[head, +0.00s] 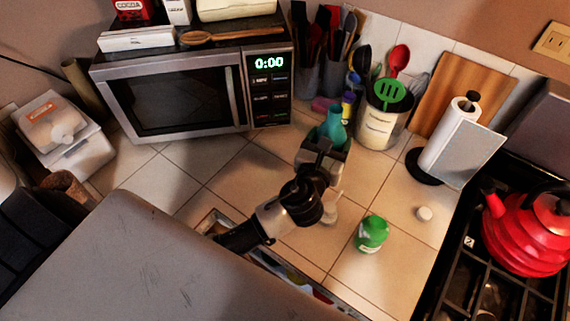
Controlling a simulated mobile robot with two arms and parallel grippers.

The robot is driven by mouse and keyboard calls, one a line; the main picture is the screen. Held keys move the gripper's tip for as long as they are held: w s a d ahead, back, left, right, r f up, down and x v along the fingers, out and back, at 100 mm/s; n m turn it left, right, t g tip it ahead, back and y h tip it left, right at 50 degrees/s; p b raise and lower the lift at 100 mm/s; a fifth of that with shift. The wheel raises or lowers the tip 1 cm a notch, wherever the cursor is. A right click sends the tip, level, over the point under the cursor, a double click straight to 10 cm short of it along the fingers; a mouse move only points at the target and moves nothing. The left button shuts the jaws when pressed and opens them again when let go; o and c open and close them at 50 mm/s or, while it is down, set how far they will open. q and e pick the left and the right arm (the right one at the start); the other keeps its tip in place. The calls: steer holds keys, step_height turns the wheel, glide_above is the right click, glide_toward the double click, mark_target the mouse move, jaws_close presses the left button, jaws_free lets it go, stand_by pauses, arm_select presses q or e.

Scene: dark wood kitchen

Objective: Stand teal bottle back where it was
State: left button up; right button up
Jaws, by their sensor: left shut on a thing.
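The teal bottle (332,124) is on the far side of the counter, between the microwave and the utensil crock. My left gripper (326,143) is shut on it. The gripper's body covers the bottle's lower part, so I cannot tell whether its base touches the counter. The bottle looks close to upright, with its neck above the jaws. My right gripper does not show.
A purple-and-yellow bottle (347,105) and the utensil crock (380,125) stand close behind and to the right. A green jar (372,233) and a small white cap (424,213) are nearer. The microwave (190,90) is left. An open drawer (290,272) lies below the arm.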

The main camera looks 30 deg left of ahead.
arm_select(q)
steer(key=a+f, duration=0.3)
steer(key=a+f+b, duration=0.1)
steer(key=a+f, duration=0.2)
steer(key=a, duration=0.1)
steer(key=a+f+b, duration=0.1)
steer(key=a+f, duration=0.2)
steer(key=f, duration=0.1)
steer(key=shift+s+a, duration=0.4)
steer(key=shift+f, duration=0.2)
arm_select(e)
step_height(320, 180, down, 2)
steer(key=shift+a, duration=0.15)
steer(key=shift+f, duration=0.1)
arm_select(q)
steer(key=o, duration=1)
steer(key=shift+f, duration=0.2)
steer(key=o, duration=0.4)
